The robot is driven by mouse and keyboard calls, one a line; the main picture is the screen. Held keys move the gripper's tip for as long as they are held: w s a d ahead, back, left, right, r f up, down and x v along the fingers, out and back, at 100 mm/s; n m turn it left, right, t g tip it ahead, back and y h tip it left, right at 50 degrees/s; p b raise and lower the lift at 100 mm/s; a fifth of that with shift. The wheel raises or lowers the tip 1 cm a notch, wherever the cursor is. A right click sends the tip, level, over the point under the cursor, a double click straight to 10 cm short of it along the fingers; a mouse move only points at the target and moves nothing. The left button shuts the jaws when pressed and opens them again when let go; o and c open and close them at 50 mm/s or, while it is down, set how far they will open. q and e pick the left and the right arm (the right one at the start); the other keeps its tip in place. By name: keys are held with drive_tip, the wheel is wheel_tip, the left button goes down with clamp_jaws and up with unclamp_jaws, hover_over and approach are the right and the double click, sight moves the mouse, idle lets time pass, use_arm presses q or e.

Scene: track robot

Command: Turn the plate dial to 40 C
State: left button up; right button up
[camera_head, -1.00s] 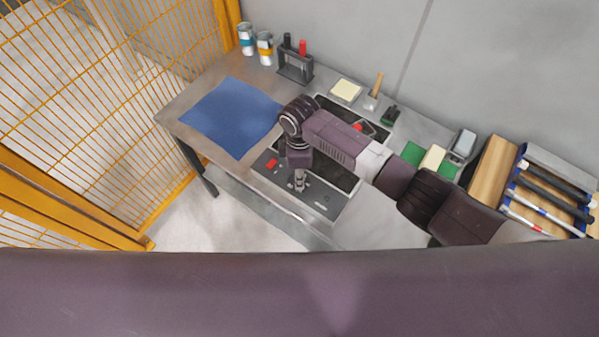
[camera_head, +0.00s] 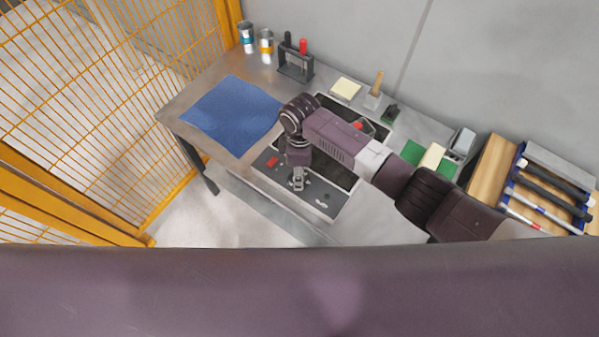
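The hot plate unit (camera_head: 331,170) is a dark panel with a light edge, set at the front of the grey table. Its control strip (camera_head: 318,197) runs along the front, with small knobs and a red switch (camera_head: 272,162) at the left end. My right arm reaches in from the right, and my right gripper (camera_head: 298,186) points down over the middle of the control strip. The plate dial is not clearly visible and may be hidden under the gripper. The fingers are too small to tell whether they are open or shut, or touching anything. My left gripper is not in view.
A blue mat (camera_head: 232,115) lies at the left. Cans (camera_head: 265,44), a holder with black and red handles (camera_head: 296,62), a pale block (camera_head: 346,89) and a brush (camera_head: 375,95) stand at the back. A tool rack (camera_head: 545,190) is at the right. Yellow fencing is left.

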wheel_tip(320, 180, up, 12)
drive_tip(key=shift+w, duration=0.3)
idle(0.3)
drive_tip(key=shift+f, duration=0.1)
idle(0.4)
